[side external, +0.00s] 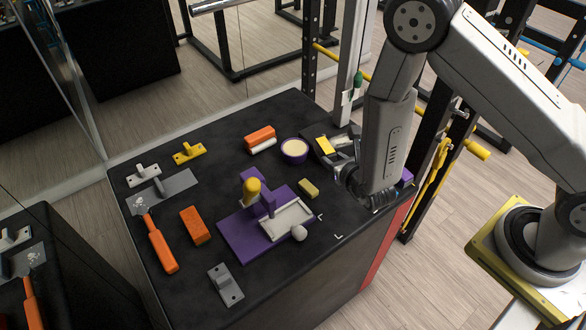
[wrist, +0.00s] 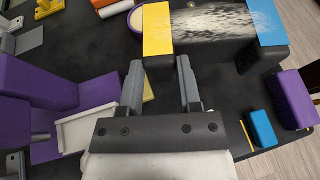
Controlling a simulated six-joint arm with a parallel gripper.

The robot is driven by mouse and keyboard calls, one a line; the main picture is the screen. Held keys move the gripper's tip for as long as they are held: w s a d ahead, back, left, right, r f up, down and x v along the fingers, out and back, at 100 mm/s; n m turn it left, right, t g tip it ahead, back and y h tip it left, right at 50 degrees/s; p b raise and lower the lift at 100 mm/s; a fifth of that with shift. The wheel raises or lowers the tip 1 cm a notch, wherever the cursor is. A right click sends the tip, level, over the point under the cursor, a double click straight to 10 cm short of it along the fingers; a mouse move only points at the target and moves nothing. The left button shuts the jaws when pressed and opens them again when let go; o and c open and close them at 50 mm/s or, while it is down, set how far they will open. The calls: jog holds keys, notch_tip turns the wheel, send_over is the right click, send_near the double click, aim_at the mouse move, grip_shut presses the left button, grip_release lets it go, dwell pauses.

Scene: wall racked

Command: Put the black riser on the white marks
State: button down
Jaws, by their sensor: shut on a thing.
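The black riser (wrist: 158,63) shows in the wrist view as a dark block under a yellow top plate (wrist: 157,28). A speckled black-and-white top runs right from it to a blue end plate (wrist: 268,22). My gripper (wrist: 161,72) has its fingers on both sides of the dark block below the yellow end, shut on it. In the side view my gripper (side external: 342,150) is at the table's far right, with the riser (side external: 314,133) partly hidden behind it. White corner marks (side external: 338,237) lie on the black tabletop near its front right edge, apart from the riser.
A purple fixture (side external: 238,232) with a yellow knob and white tray (side external: 290,219) stands left of the marks. A yellow sponge-like block (side external: 309,188) and a purple bowl (side external: 294,151) are near my gripper. A blue block (wrist: 262,128) and purple block (wrist: 292,99) lie right.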

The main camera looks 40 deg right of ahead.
jog(key=s+a+f+m+g+h, duration=0.1)
jog(key=s+a+m+g+h, duration=0.2)
jog(key=s+a+m+h, duration=0.3)
jog(key=shift+s+a+f, duration=0.25)
jog(key=shift+s+a, duration=0.25)
jog(key=shift+s, duration=0.2)
jog(key=shift+f, duration=0.15)
jog(key=shift+f, duration=2.1)
jog(key=shift+f, duration=0.1)
jog(key=shift+f, duration=1.65)
jog(key=shift+f, duration=0.15)
